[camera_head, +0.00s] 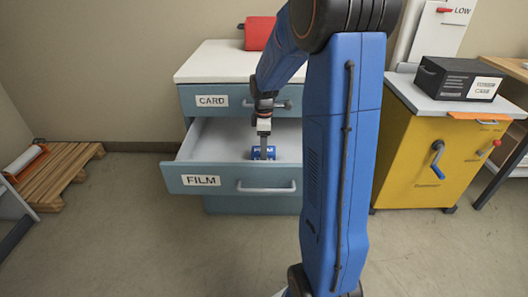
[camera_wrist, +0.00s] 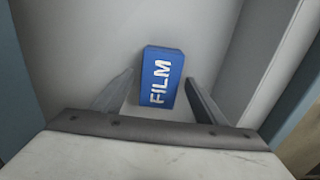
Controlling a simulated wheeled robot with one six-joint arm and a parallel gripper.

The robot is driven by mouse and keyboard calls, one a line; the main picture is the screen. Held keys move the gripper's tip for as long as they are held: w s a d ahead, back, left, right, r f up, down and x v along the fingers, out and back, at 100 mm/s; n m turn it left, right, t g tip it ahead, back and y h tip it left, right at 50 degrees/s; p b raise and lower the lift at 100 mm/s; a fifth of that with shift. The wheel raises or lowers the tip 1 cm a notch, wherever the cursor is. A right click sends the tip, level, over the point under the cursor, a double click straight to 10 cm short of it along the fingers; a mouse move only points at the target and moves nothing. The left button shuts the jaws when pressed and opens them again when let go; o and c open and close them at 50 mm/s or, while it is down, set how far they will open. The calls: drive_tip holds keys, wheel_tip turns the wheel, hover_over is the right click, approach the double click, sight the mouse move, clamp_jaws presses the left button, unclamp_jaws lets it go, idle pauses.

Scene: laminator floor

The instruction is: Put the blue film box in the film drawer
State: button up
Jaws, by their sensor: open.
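The blue film box (camera_wrist: 160,78), marked FILM in white, lies inside the open film drawer (camera_head: 201,180). In the head view the box (camera_head: 270,152) shows on the drawer floor, partly hidden by my gripper (camera_head: 264,150). In the wrist view my gripper (camera_wrist: 158,90) is open, with one finger on each side of the box's near end and gaps between. The box appears to rest on the drawer floor. The drawer, labelled FILM, is pulled well out of the blue-grey cabinet.
The closed CARD drawer (camera_head: 212,101) sits directly above, under the white cabinet top (camera_head: 215,63). A red object (camera_head: 259,33) stands on that top. A yellow machine (camera_head: 412,150) with a black box (camera_head: 458,78) is at right. A wooden pallet (camera_head: 58,170) lies at left. Floor in front is clear.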

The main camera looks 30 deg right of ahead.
wheel_tip(320, 180, up, 10)
drive_tip(key=s+a+r+m+t, duration=0.2)
drive_tip(key=s+a+r+m, duration=0.35)
drive_tip(key=s+a, duration=0.6)
drive_tip(key=s+a+f+m+t, duration=0.1)
drive_tip(key=s+a+m, duration=0.1)
drive_tip(key=s, duration=0.7)
drive_tip(key=s+a+m+t, duration=0.1)
drive_tip(key=s+a+m, duration=0.2)
drive_tip(key=s, duration=0.5)
drive_tip(key=shift+s+a+f+m+t, duration=0.15)
drive_tip(key=shift+s+f+m+t, duration=0.2)
drive_tip(key=shift+t, duration=0.05)
